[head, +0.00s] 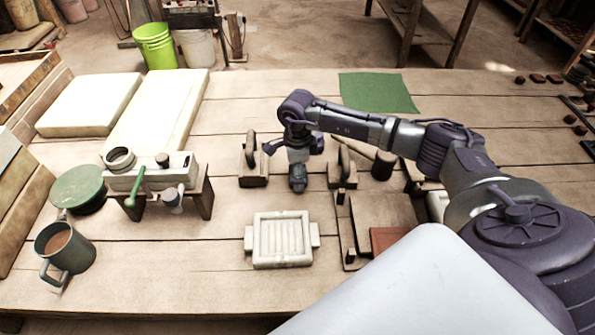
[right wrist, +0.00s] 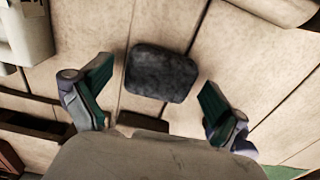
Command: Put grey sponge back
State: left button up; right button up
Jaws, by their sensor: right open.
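The grey sponge (right wrist: 161,73), a dark rounded block, lies on the wooden table in the right wrist view. It shows between and just beyond the fingertips of my right gripper (right wrist: 155,88), with gaps on both sides. In the head view my right gripper (head: 296,147) is spread open and points down, and the small dark sponge (head: 298,178) shows just below it. Nothing is held in its fingers. My left gripper is not in view.
A pale tile mould (head: 283,222) lies in front. The back middle of the table (head: 250,100) is clear.

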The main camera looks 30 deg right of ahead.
notch_tip(320, 180, up, 12)
jog(key=b, duration=0.1)
dwell(0.7)
